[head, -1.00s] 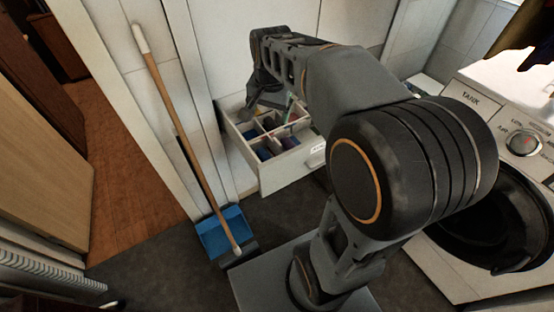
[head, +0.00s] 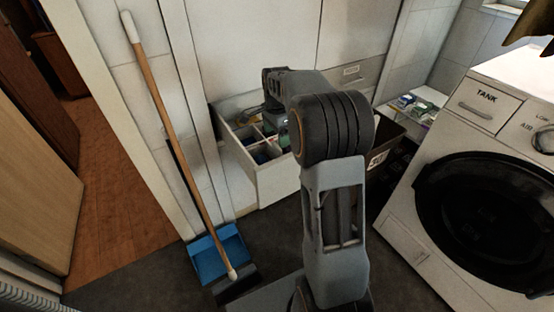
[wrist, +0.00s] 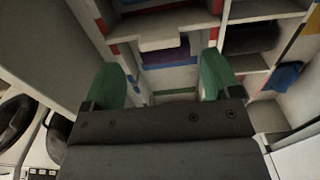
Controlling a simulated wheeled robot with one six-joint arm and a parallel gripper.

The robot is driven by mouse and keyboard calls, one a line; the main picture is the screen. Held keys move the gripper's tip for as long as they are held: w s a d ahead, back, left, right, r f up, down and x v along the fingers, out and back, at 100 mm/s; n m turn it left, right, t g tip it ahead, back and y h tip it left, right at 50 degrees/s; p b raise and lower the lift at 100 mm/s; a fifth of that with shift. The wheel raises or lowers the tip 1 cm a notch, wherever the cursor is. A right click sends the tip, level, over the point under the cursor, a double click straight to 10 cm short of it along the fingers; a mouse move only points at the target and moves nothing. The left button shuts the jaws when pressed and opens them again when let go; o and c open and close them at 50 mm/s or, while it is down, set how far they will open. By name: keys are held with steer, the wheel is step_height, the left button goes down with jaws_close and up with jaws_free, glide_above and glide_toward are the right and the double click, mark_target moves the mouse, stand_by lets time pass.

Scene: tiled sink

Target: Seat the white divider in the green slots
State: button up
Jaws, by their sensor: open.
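My gripper (wrist: 163,78) shows in the wrist view with two green fingertips spread wide and nothing between them. It points into the open white drawer (wrist: 262,82), over its compartments. A pale panel with a notched lower edge (wrist: 160,28), possibly the white divider, lies ahead of the fingertips, apart from them. Red marks flank it at left and right. A thin greenish strip (wrist: 175,91) shows between the fingers; I cannot tell whether it marks a green slot. In the head view my arm hides part of the drawer (head: 275,186) and my gripper is hard to make out.
Dark and blue contents lie in the drawer compartments. A broom (head: 180,140) and blue dustpan (head: 218,256) stand left of the drawer. A white washing machine (head: 398,238) is at right, with a dark bin (head: 392,160) between. Dark floor is clear before the drawer.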

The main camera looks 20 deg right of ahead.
mark_target(277, 155)
steer(key=shift+d+f+b, duration=0.1)
steer(key=shift+f+b, duration=0.8)
steer(key=shift+f, duration=2)
steer(key=shift+c, duration=0.3)
steer(key=c, duration=1)
steer(key=shift+o, duration=0.2)
steer(key=shift+r, duration=0.1)
